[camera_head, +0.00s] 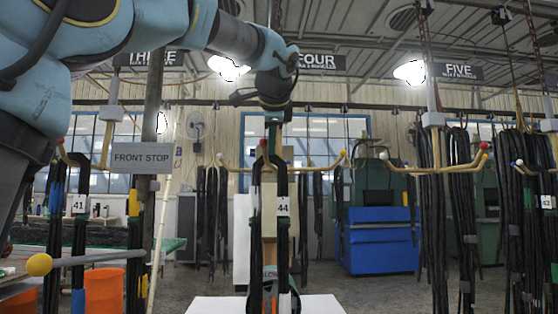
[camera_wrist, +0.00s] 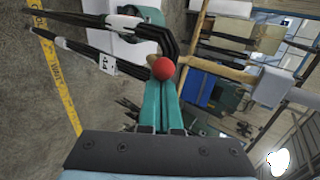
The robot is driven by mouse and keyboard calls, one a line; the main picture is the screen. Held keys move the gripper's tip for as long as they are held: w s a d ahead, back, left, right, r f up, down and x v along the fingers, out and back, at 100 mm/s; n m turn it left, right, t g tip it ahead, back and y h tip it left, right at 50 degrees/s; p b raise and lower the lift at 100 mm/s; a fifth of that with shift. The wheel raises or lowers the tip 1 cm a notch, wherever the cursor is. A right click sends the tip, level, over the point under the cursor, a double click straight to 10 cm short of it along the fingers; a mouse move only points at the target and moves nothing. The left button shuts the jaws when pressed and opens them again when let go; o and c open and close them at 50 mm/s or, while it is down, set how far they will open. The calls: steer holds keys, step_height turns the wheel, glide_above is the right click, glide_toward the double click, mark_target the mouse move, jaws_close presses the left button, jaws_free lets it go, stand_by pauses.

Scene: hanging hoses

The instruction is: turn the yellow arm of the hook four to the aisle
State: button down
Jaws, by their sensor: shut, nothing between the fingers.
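Hook four hangs below the sign FOUR (camera_head: 317,62). One yellow arm (camera_wrist: 215,70) of it ends in a red ball (camera_wrist: 163,68), which also shows in the head view (camera_head: 263,143). A black hose (camera_wrist: 95,58) with tag 44 (camera_head: 283,207) hangs beside the ball, looped over at its top. Other yellow arms spread left and right, the right one with a ball tip (camera_head: 343,155). My gripper (camera_wrist: 158,88) is shut and empty, its teal fingers pointing down at the red ball. Whether they touch it I cannot tell.
Hose 41 (camera_head: 80,204) hangs at the left, near a grey bar with a yellow ball (camera_head: 39,264). Hook five (camera_head: 434,168) and its hoses hang at the right. Open floor lies between the hooks.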

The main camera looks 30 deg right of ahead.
steer(key=shift+w+a+p, duration=1.45)
steer(key=shift+w+a, duration=0.75)
steer(key=shift+w, duration=1.75)
steer(key=shift+w+a+p, duration=1.45)
steer(key=shift+w+a, duration=0.75)
steer(key=shift+w, duration=1.75)
steer(key=shift+s+d+r+p, duration=0.7)
steer(key=shift+s+r, duration=1.35)
steer(key=shift+r, duration=2.5)
steer(key=s+a+b, duration=0.5)
steer(key=s, duration=0.6)
